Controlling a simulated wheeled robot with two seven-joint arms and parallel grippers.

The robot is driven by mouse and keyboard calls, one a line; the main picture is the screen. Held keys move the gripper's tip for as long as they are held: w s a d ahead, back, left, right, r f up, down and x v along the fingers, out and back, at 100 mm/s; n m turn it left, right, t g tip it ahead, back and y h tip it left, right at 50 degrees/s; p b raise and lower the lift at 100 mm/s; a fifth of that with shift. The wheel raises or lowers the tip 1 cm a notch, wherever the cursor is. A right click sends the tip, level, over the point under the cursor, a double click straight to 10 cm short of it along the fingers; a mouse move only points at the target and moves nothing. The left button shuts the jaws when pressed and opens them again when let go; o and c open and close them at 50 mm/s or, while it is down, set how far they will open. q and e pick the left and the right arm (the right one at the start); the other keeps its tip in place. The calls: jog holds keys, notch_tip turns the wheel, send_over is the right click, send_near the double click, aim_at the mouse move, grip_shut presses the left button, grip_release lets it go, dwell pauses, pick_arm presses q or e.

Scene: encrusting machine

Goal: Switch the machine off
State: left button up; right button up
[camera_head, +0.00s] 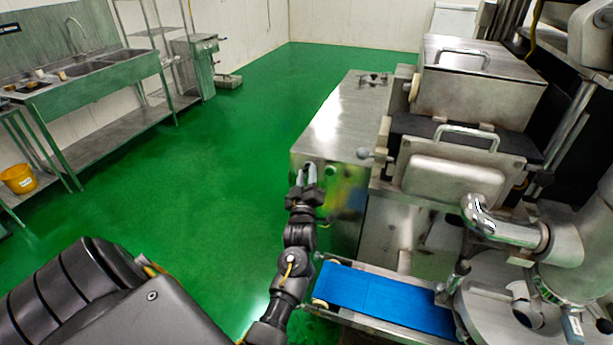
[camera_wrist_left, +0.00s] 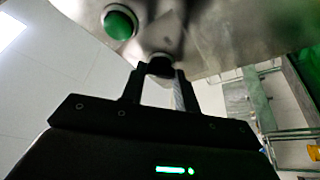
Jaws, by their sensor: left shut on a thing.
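The steel machine (camera_head: 345,115) stands right of centre, with a control face at its near left end. On that face, a green button (camera_head: 330,171) also shows large in the left wrist view (camera_wrist_left: 120,22). Beside it is a black knob (camera_wrist_left: 160,66), which is hidden behind the fingers in the head view. My left gripper (camera_head: 308,172) is at this face. In the left wrist view its fingertips (camera_wrist_left: 160,74) are closed around the black knob. The knob's exact setting cannot be made out. My right gripper is out of view.
A blue conveyor belt (camera_head: 375,297) juts out low at the machine's front, close to my left arm. Steel hoppers (camera_head: 475,85) rise on the right. A sink bench (camera_head: 95,75) and a yellow bucket (camera_head: 19,179) stand at left. The green floor (camera_head: 190,180) between is clear.

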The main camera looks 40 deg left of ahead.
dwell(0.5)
pick_arm(q)
jog(key=o, duration=1)
